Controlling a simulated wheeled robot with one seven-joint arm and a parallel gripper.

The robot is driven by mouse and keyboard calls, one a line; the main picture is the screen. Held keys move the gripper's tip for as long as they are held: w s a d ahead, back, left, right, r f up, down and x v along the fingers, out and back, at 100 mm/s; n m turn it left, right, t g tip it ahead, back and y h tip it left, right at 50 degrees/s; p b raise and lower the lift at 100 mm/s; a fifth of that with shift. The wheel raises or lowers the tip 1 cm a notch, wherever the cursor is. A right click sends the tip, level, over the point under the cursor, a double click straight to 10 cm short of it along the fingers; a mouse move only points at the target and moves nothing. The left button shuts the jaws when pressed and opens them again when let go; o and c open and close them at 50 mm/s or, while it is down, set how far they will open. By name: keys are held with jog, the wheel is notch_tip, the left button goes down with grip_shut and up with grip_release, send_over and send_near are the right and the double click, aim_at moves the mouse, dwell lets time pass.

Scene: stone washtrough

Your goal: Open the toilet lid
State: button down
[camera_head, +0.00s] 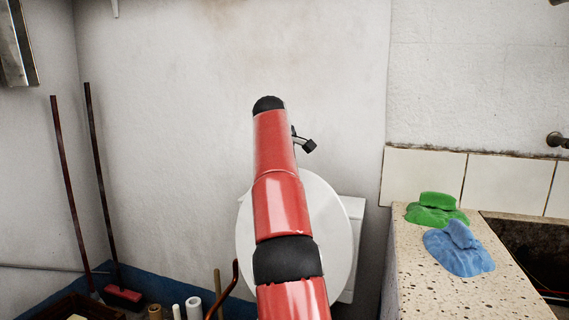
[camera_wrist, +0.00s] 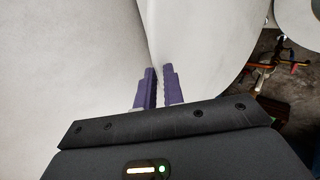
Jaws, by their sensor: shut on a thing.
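The white toilet lid (camera_head: 333,215) shows as a large pale oval in the head view, partly covered by my red arm. Part of the white tank or body of the toilet (camera_head: 354,240) shows at its right side. In the wrist view, the two purple fingers of my gripper (camera_wrist: 160,86) are close together with a thin pale edge between them, shut on the rim of the lid (camera_wrist: 205,45). The lid's curved white surface spreads right of the fingers. How far the lid is tilted is hard to tell. My gripper is hidden behind my arm in the head view.
A speckled stone counter (camera_head: 425,280) with a green cloth (camera_head: 436,208) and a blue cloth (camera_head: 458,249) stands right of the toilet. Two long-handled tools (camera_head: 70,190) lean on the left wall. Small items and rolls (camera_head: 193,307) stand at the bottom left.

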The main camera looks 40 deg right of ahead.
jog(key=shift+w+d+f, duration=0.15)
jog(key=shift+w, duration=0.05)
jog(key=c, duration=1.8)
grip_release()
jog(key=shift+f, duration=0.1)
jog(key=o, duration=0.3)
jog(key=shift+w+d+f, duration=0.15)
jog(key=shift+d+f, duration=0.1)
jog(key=shift+v, duration=4.15)
jog(key=shift+w+d+r, duration=0.1)
jog(key=shift+w+r, duration=0.05)
